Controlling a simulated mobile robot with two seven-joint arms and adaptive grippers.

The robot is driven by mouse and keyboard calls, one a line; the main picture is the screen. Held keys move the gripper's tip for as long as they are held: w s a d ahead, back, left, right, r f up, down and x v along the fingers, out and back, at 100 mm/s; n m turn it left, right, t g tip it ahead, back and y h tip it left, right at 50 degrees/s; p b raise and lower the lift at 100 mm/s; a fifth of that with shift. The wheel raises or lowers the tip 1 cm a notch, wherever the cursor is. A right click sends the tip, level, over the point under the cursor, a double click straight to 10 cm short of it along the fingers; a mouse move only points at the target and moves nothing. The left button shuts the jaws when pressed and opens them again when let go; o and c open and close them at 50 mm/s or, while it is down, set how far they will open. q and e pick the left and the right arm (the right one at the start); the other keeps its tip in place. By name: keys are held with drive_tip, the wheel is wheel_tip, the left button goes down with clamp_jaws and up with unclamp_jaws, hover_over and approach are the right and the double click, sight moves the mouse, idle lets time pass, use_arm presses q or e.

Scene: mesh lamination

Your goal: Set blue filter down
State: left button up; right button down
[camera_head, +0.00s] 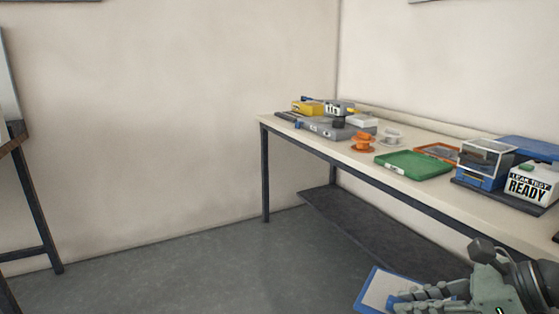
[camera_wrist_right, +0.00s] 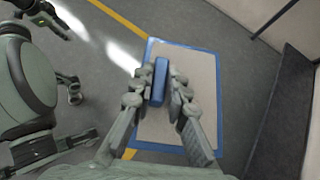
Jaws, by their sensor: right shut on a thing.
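The blue filter is a flat pale panel with a blue rim (camera_head: 378,289), low in the head view and partly cut off by its bottom edge. In the right wrist view the filter (camera_wrist_right: 198,75) hangs over the floor, its pale face towards the camera. My right gripper (camera_head: 398,302) is shut on the blue handle (camera_wrist_right: 159,82) in the middle of the panel, with a finger on each side. My left gripper is not in the head view. A dark gripper-like part (camera_wrist_right: 45,14) at the top left of the wrist view may be it, too small to read.
A long table (camera_head: 440,196) runs along the right wall. It bears a green tray (camera_head: 415,165), orange (camera_head: 363,142) and white spools, a grey device, an orange-rimmed tray (camera_head: 437,152) and a white "LEAK TEST READY" box (camera_head: 532,184). A dark lower shelf (camera_head: 375,228) is beneath.

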sight(390, 298)
drive_tip(key=shift+a+f, duration=0.15)
drive_tip(key=shift+w+a+f, duration=0.3)
drive_tip(key=shift+w+a, duration=0.05)
drive_tip(key=shift+a, duration=0.25)
drive_tip(key=shift+w+a+f, duration=0.2)
drive_tip(key=shift+w+a, duration=0.6)
drive_tip(key=shift+a, duration=0.3)
